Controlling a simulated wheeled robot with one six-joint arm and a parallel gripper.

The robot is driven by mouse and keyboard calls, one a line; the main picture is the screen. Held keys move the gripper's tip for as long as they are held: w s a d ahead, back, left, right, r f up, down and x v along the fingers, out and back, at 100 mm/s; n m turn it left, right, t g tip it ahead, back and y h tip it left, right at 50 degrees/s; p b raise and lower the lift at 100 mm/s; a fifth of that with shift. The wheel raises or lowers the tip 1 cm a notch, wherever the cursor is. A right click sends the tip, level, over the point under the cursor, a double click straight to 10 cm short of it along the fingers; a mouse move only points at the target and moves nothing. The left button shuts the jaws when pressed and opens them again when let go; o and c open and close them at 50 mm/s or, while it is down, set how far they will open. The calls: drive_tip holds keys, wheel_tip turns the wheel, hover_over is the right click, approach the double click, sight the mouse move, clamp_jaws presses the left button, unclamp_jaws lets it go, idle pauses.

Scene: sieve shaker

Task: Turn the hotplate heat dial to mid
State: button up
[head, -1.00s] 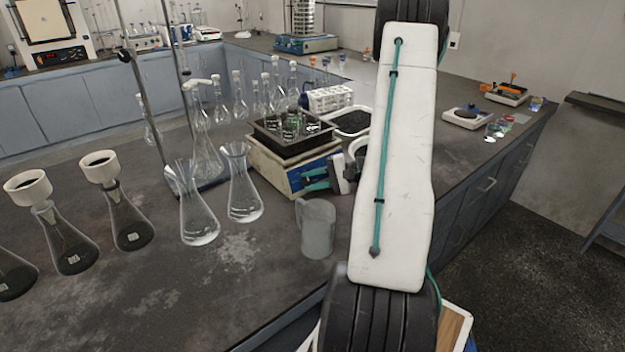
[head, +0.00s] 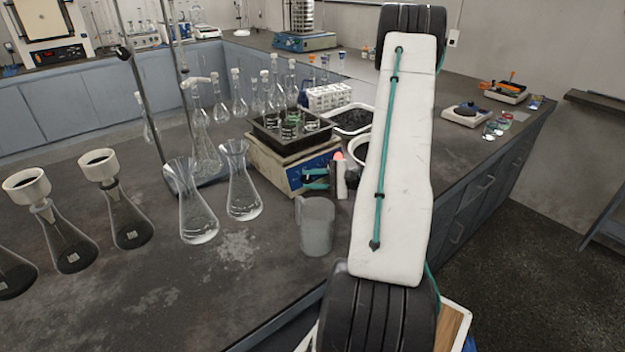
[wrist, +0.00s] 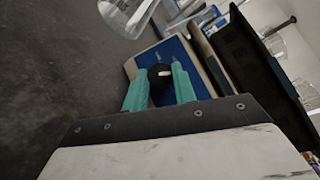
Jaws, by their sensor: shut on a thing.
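The hotplate (head: 268,168) stands on the bench, a cream box with a blue front panel, which also shows in the wrist view (wrist: 176,50). Its heat dial (wrist: 160,71) is a dark round knob with a light mark, sitting between my teal fingertips. My gripper (wrist: 161,82) is shut on the dial from in front. I cannot read the dial's scale.
A dark tray (head: 262,136) with several small glass vessels sits on the hotplate. Two clear flasks (head: 243,195) (head: 196,215) stand left of my gripper, and a grey translucent jug (head: 316,228) stands close below it. A tray of dark grains (head: 352,119) lies behind.

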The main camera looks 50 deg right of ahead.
drive_tip(key=o, duration=1)
drive_tip(key=v, duration=0.8)
drive_tip(key=shift+w, duration=0.1)
